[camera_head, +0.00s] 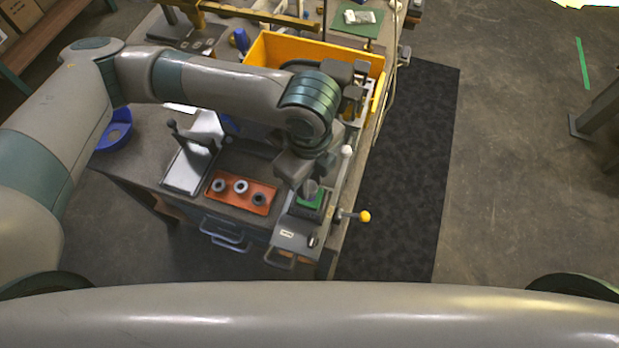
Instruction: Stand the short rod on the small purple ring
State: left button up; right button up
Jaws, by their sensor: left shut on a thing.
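My left gripper (309,191) points down at the front right corner of the workbench. It is shut on a small grey cylindrical piece (311,187), which looks like the short rod, though the fingers partly hide it. The piece is right above or on a green pad (314,202) on a grey fixture; I cannot tell if they touch. I cannot make out a purple ring; it may be hidden by the gripper. An orange tray (225,197) to the left holds three small grey or dark rings. My right gripper is not in view.
A yellow bin (268,46) stands behind my left wrist. A grey plate with a black-handled clamp (186,169) lies left of the orange tray. A yellow-knobbed lever (364,216) sticks out at the bench's right edge. A blue bowl (114,135) is at the left end.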

pick_arm(q)
jog(key=shift+f, duration=0.5)
dwell(0.5)
jog(key=shift+f, duration=0.2)
jog(key=o, duration=1.1)
